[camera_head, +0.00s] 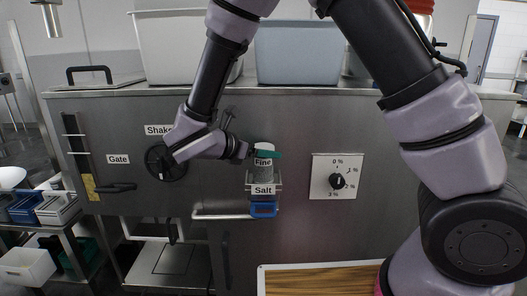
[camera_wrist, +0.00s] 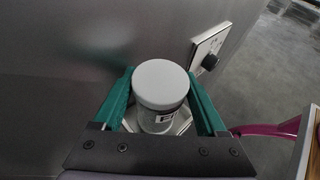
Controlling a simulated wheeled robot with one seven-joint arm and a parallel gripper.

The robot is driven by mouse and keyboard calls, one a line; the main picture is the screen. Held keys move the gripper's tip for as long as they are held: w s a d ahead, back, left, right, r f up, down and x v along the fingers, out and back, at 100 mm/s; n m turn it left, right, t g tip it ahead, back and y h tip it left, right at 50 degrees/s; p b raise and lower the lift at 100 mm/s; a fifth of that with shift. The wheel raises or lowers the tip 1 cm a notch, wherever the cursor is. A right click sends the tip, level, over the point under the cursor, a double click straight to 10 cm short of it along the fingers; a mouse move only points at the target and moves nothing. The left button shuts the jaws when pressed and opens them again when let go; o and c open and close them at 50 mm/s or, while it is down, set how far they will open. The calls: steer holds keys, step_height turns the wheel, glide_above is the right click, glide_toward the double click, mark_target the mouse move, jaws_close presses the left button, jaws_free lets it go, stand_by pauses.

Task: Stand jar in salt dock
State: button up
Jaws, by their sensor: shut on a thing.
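The jar (camera_head: 264,161), with a pale lid and a "Fine" label, stands upright at the salt dock. In the wrist view its round white lid (camera_wrist: 160,84) sits between the two green fingers. My gripper (camera_head: 265,154) is shut on the jar from its left side. The salt dock (camera_head: 263,190) is a small metal holder with a "Salt" label and a blue part (camera_head: 263,210) below, on the front of the steel machine. The jar's lower end is at or just inside the dock; whether it rests on the bottom is hidden.
A dial plate (camera_head: 337,176) is right of the dock. A horizontal bar handle (camera_head: 222,216) is lower left. A round black knob (camera_head: 166,162) under the "Shake" label and a "Gate" lever (camera_head: 115,187) are further left. A wooden board (camera_head: 325,280) lies below right.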

steer(key=o, duration=1.4)
steer(key=shift+f, duration=0.1)
